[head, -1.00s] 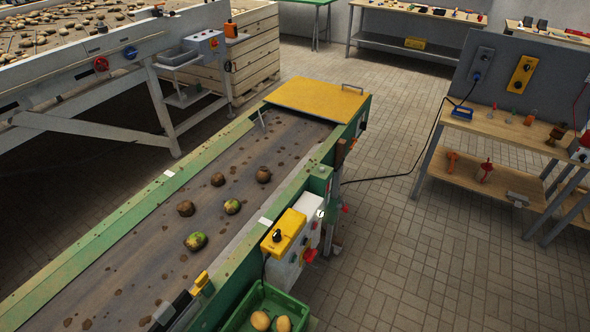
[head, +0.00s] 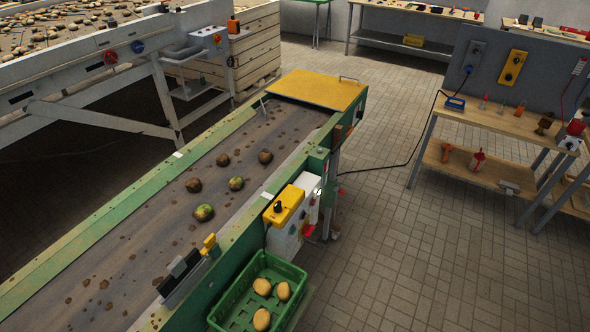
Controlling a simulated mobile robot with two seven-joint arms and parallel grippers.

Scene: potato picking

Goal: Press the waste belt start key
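The waste belt (head: 150,235) runs from the lower left up to a yellow end cover (head: 318,89). Several potatoes and clods lie on it, among them a green-patched potato (head: 204,212). A control box (head: 287,238) hangs on the belt's right side, with a yellow top panel (head: 284,205) carrying a black knob. Small controls show on its right face, but I cannot tell which is the start key. Neither of my grippers is in view.
A green crate (head: 219,318) with several potatoes stands below the control box. A workbench (head: 500,122) with tools is at the right, and a cable runs from it towards the belt. The tiled floor (head: 400,240) between belt and bench is clear.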

